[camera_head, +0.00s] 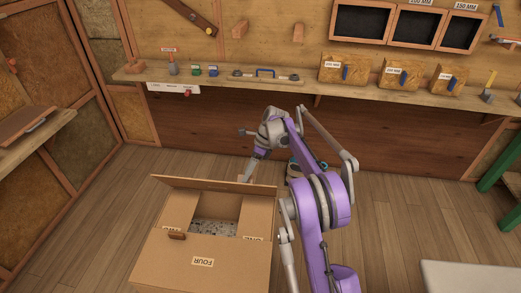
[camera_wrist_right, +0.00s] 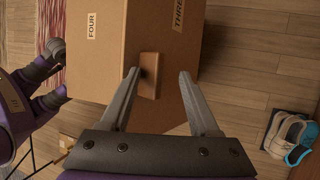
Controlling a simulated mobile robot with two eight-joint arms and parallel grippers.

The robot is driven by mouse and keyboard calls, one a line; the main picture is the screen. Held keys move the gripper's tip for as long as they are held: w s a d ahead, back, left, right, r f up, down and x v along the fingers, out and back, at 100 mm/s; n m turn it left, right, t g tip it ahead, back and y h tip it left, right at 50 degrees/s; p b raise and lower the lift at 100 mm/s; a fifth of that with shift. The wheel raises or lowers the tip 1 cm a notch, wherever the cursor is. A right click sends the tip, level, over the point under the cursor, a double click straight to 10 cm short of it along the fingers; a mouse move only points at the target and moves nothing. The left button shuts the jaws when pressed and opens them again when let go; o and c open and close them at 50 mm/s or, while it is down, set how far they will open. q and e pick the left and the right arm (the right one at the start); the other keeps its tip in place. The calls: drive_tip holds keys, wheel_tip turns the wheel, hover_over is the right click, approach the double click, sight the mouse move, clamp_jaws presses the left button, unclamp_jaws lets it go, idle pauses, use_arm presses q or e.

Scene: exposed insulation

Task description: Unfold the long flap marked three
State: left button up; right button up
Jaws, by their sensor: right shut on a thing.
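The cardboard box (camera_head: 200,265) stands on the floor, with the flap marked FOUR (camera_head: 225,268) at the near side. The long back flap (camera_head: 215,187) stands raised along the far edge, its outer face hidden in the head view. In the right wrist view the label THREE (camera_wrist_right: 179,14) shows on cardboard above a wooden tab (camera_wrist_right: 150,76). My right gripper (camera_head: 246,177) is behind the raised flap. Its fingers (camera_wrist_right: 161,76) are on either side of the tab, shut on it. My left gripper is not in view.
Speckled grey-white filling (camera_head: 214,227) shows inside the box between the two short side flaps. A wall shelf (camera_head: 225,77) with small tools and blocks runs behind. A pair of shoes (camera_wrist_right: 288,135) lies on the floor beyond the box. The floor left of the box is clear.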

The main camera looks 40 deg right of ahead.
drive_tip(key=w+d+r+p, duration=0.1)
drive_tip(key=d+r+p, duration=0.4)
drive_tip(key=d, duration=0.3)
drive_tip(key=shift+w+d+p, duration=0.25)
drive_tip(key=shift+w+p, duration=0.1)
drive_tip(key=shift+p, duration=0.15)
idle(0.6)
drive_tip(key=p+v, duration=0.6)
drive_tip(key=v, duration=0.5)
drive_tip(key=shift+p, duration=0.4)
drive_tip(key=shift+a, duration=0.1)
